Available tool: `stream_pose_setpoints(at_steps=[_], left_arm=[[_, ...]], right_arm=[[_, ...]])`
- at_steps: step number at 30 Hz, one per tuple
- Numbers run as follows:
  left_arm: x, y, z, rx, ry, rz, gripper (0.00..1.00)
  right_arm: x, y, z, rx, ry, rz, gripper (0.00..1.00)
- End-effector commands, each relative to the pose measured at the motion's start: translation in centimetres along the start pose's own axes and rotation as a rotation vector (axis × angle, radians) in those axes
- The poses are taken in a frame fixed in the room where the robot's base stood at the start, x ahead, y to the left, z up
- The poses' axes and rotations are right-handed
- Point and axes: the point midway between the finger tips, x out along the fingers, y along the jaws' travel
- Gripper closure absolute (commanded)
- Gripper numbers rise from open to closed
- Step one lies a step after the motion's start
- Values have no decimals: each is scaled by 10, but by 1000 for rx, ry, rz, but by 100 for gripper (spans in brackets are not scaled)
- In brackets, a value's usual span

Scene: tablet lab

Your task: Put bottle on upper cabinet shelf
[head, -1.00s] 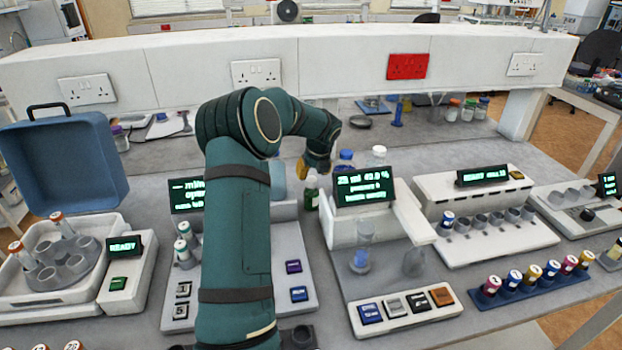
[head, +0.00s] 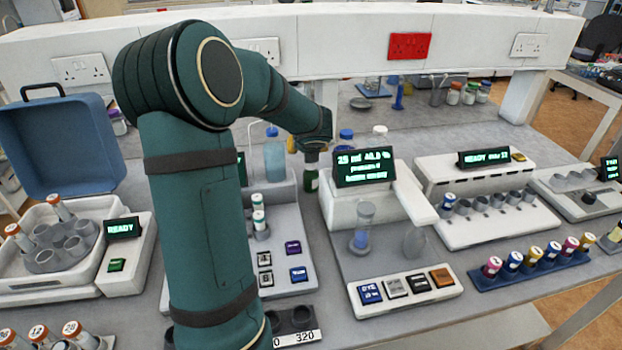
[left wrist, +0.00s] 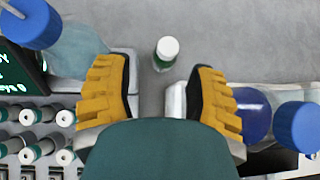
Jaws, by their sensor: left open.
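A small green bottle with a white cap (left wrist: 167,50) stands on the grey bench, ahead of the gap between my fingers in the left wrist view. Its green body (head: 311,181) also shows in the head view, just below my left gripper, whose hand hides its top. My left gripper (left wrist: 160,75) has its yellow fingers spread, with nothing between them. In the head view its fingers are mostly hidden behind the teal wrist. Which bottle the task means I cannot tell. No cabinet shelf can be made out for sure. My right gripper is not in view.
Blue-capped bottles stand close on both sides, one at left (left wrist: 36,22) and one at right (left wrist: 298,127). A white device with a lit screen (head: 364,167) stands right of the green bottle. A white raised ledge with sockets (head: 340,50) spans the back.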

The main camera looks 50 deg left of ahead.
Motion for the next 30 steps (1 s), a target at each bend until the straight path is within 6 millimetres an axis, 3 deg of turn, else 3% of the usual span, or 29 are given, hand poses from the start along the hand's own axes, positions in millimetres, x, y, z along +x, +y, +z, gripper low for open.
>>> stream_pose_setpoints(at_steps=[8,21,30], left_arm=[[-9,-3,-23,58,-20,-84,45],[62,-10,-23,59,-19,-86,45],[84,-12,-23,59,-19,-85,45]], right_arm=[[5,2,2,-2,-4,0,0],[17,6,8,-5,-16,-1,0],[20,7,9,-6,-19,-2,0]])
